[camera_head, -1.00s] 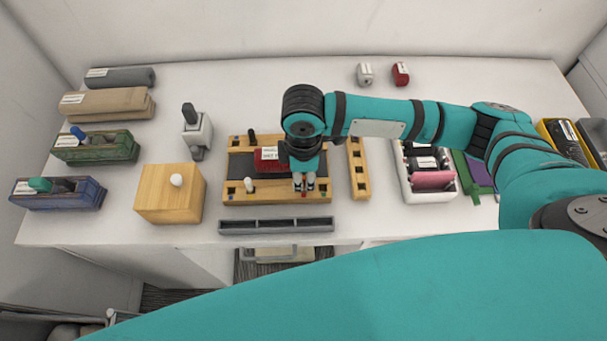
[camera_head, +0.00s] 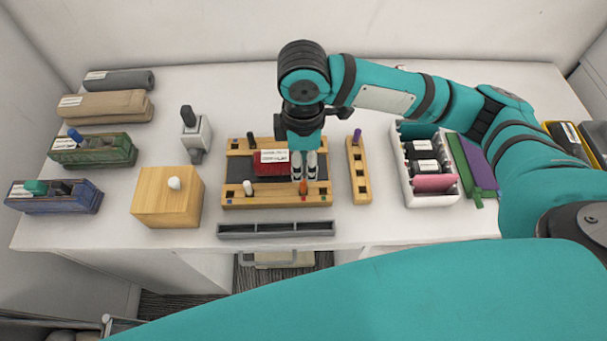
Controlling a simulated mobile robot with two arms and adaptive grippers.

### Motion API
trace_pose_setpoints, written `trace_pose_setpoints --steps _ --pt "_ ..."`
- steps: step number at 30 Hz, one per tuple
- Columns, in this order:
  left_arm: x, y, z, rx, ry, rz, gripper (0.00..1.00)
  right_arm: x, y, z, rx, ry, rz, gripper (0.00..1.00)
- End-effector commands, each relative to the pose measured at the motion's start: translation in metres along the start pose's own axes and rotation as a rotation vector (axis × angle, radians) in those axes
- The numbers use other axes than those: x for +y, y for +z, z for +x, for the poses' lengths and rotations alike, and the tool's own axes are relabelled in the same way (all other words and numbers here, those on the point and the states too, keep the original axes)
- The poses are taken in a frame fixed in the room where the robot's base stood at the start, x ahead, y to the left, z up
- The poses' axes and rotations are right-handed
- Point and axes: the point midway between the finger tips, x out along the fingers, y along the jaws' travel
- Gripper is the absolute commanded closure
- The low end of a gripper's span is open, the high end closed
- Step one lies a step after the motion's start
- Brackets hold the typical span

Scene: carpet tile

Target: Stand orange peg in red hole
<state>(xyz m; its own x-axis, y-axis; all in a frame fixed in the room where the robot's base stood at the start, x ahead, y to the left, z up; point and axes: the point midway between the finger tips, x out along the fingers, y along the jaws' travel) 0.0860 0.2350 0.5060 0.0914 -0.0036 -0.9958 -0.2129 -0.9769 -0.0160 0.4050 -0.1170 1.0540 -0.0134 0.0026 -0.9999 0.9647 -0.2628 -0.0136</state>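The orange peg (camera_head: 303,188) stands upright at the front rail of the wooden frame (camera_head: 270,199), right of its middle. Its foot appears to be in the rail. The red hole cannot be made out apart from the peg's foot. My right gripper (camera_head: 304,173) hangs pointing down just above the peg. Its two pale fingertips are apart, with a gap between them, and nothing shows held in them. My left gripper is not in view.
A white peg (camera_head: 248,188) and a dark peg (camera_head: 251,138) stand in the same frame. A purple peg stands in the narrow wooden strip (camera_head: 360,182) to the right. A grey tray (camera_head: 276,230) lies in front. A white bin (camera_head: 432,196) stands farther right.

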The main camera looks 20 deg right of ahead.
Motion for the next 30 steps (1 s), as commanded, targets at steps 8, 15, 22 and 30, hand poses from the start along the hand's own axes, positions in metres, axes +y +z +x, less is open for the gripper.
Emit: trace_pose_setpoints --steps 8,15,22,30 --pt "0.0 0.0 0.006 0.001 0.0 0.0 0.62 0.001 0.0 -0.039 0.001 0.002 0.001 0.63" --pt "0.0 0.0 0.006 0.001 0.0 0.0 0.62 0.0 0.0 -0.044 -0.001 -0.001 0.001 0.63" --pt "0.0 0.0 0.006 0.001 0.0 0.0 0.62 0.0 0.0 -0.044 0.0 -0.001 0.001 0.63" --pt "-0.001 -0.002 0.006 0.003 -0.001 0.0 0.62 0.0 0.0 -0.044 0.0 -0.001 0.001 0.63"
